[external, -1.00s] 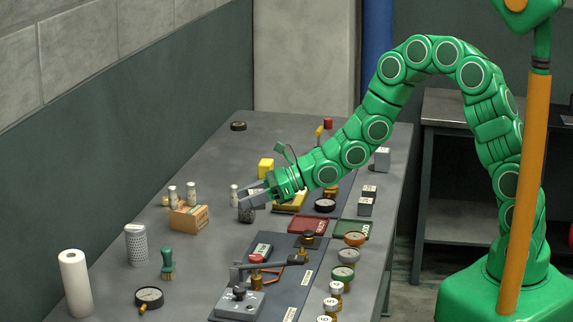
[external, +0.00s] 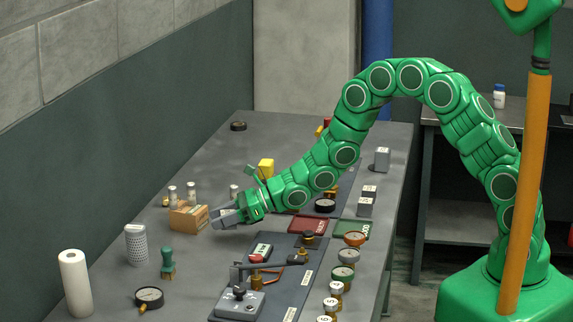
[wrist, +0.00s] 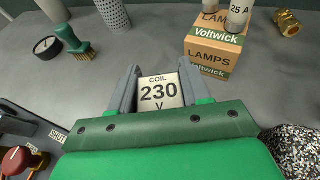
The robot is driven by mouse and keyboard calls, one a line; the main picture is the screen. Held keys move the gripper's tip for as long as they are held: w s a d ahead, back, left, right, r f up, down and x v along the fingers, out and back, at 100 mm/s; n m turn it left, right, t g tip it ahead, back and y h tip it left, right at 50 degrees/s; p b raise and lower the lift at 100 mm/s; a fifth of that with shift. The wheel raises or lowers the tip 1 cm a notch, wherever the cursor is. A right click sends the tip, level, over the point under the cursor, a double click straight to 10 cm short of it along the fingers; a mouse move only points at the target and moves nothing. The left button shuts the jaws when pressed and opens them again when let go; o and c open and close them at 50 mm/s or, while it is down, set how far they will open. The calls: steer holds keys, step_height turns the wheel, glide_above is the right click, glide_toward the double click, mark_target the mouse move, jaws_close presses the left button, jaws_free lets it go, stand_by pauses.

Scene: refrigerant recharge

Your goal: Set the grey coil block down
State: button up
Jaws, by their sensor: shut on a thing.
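The grey coil block (wrist: 160,92) has a pale top label reading "COIL 230 V". In the wrist view it sits between the two fingers of my gripper (wrist: 157,85), which is shut on it. In the external view my gripper (external: 224,217) is low over the grey table, just right of the cardboard lamp box. The block is mostly hidden by the fingers there. I cannot tell whether its underside touches the table.
The Voltwick lamp box (wrist: 217,50) is close, ahead and right in the wrist view. A green brush (wrist: 72,40) stands ahead left. A speckled lump (wrist: 293,142) is close at the right. A dark panel (external: 285,275) with a lever lies nearer. Table between brush and box is clear.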

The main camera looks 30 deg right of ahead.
mark_target(221, 240)
steer(key=shift+w+a+f, duration=0.2)
steer(key=shift+w+f, duration=0.05)
steer(key=shift+f, duration=1.6)
steer(key=shift+f, duration=0.1)
steer(key=o, duration=1.1)
steer(key=shift+o, duration=0.2)
steer(key=shift+d, duration=0.15)
steer(key=v, duration=1.2)
